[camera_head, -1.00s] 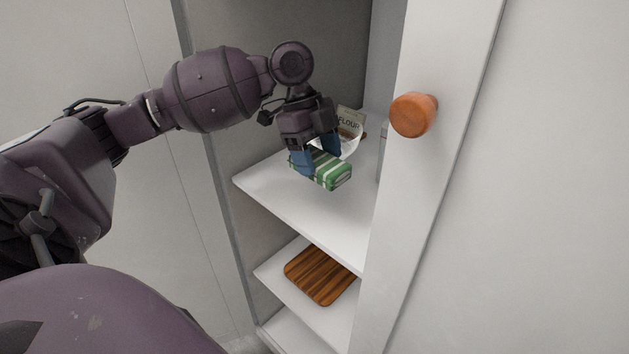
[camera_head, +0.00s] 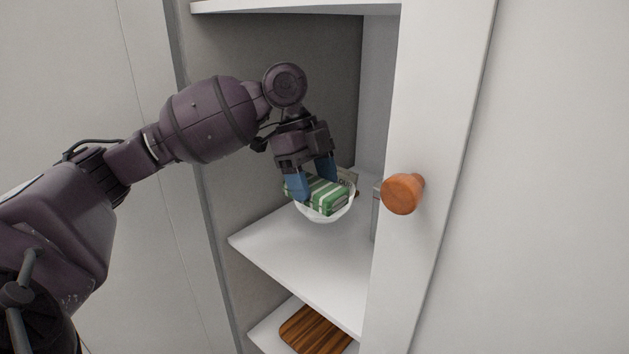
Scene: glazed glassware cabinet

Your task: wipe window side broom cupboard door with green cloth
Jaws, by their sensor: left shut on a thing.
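My left gripper (camera_head: 313,180) is shut on a green cloth (camera_head: 326,196), a folded bundle with white stripes. It holds the cloth inside the open cupboard, in front of or over a white bowl (camera_head: 328,215) on the shelf; I cannot tell whether cloth and bowl touch. The cupboard door (camera_head: 437,120) stands open at the right, a white panel seen partly edge-on, with a round orange-brown wooden knob (camera_head: 402,194). The cloth is to the left of the door and apart from it. My right gripper is out of view.
The bowl's shelf (camera_head: 295,252) has bare room at its front. A flour bag (camera_head: 347,178) is mostly hidden behind the cloth. A striped wooden board (camera_head: 313,331) lies on the shelf below. Another shelf (camera_head: 300,7) crosses above. The cupboard's left side edge is close to my arm.

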